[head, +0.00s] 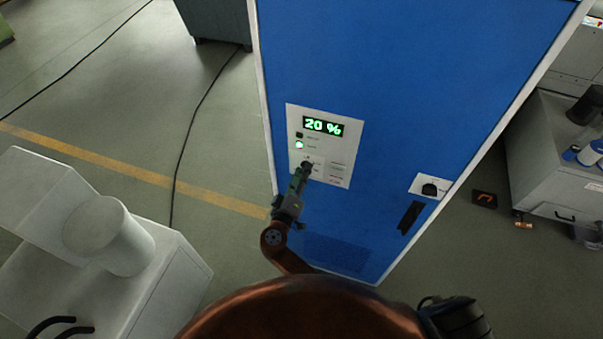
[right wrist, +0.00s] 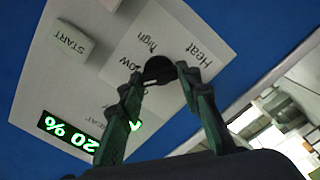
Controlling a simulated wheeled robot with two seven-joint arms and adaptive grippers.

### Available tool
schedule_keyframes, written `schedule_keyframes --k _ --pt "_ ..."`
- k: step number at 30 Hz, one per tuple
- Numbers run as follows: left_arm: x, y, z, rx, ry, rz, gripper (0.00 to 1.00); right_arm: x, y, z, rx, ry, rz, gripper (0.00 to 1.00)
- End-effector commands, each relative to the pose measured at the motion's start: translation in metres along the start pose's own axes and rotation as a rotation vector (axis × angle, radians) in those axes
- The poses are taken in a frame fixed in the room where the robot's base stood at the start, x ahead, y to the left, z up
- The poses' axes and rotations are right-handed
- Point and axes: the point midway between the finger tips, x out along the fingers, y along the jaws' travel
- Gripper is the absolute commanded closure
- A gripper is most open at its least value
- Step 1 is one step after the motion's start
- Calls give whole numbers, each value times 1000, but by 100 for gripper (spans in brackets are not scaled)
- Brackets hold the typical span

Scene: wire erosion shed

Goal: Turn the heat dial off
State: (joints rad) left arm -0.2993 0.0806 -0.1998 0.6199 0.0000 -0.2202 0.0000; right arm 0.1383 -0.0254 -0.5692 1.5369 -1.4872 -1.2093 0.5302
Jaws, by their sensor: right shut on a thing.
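The heat dial (right wrist: 158,69) is a small round black knob on a pale panel, with the words Heat, high and low printed by it in the right wrist view. In the head view the dial is mostly hidden behind my right gripper (head: 304,172). My right gripper (right wrist: 163,80) has its two green-black fingers at either side of the dial and is shut on it. The panel (head: 336,117) sits on a blue cabinet (head: 400,70). Its display (head: 323,126) reads 20 % in green. My left gripper does not show.
A green-lit lamp (head: 299,145) sits under the display, and a START button (right wrist: 70,43) shows near the dial. A black knob (head: 430,189) is on a separate white plate to the right. A white machine (head: 130,270) stands at the left; cables cross the floor.

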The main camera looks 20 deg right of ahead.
Motion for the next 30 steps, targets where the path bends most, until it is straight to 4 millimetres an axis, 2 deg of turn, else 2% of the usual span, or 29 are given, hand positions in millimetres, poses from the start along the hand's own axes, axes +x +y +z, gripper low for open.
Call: schedule_keyframes --k 15,21,30 --pt "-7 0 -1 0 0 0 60 -1 -2 -2 -448 3 -3 93" --pt "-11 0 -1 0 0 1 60 -1 -3 -1 -556 4 -3 93" --pt "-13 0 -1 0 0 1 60 -1 -3 -1 -630 4 -3 93"
